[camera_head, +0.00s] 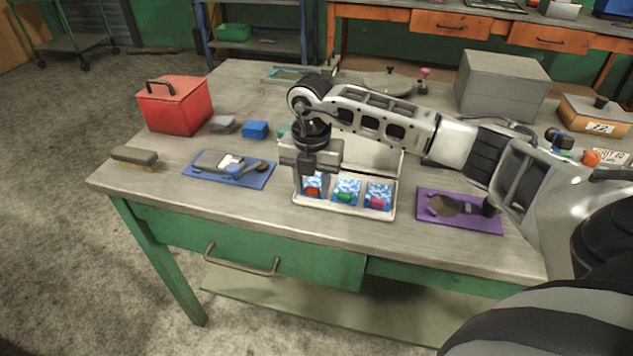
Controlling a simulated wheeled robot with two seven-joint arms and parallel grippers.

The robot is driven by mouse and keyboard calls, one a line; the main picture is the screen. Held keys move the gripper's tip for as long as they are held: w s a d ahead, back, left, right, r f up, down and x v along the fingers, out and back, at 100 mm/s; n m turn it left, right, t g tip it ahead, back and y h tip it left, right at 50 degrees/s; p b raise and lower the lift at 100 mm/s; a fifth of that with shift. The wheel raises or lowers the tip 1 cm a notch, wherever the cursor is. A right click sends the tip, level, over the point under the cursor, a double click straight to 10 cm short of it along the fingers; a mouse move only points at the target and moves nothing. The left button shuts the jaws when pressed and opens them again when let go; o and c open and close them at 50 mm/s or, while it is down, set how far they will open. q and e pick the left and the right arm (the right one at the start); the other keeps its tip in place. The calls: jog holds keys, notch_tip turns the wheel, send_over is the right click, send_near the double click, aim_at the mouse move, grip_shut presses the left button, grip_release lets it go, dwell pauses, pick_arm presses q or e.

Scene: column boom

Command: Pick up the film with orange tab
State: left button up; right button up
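The film with the orange tab (312,190) stands in the left slot of a white tray (330,206) on the workbench. Beside it in the tray are a film with a green tab (346,193) and a film with a pink tab (378,196). My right gripper (312,172) points down directly over the orange-tab film and hides its upper part. Its fingertips overlap the film in the picture, so I cannot tell whether they are open or touching it. My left gripper is not in view.
A blue mat (258,181) with tools lies left of the tray, and a purple mat (470,224) with a tool lies right. A brush (135,157), a red box (175,106) and a blue block (255,129) are at the left. A grey box (502,82) stands at the back right.

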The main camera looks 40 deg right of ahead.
jog(key=c, duration=0.7)
jog(key=shift+r, duration=0.1)
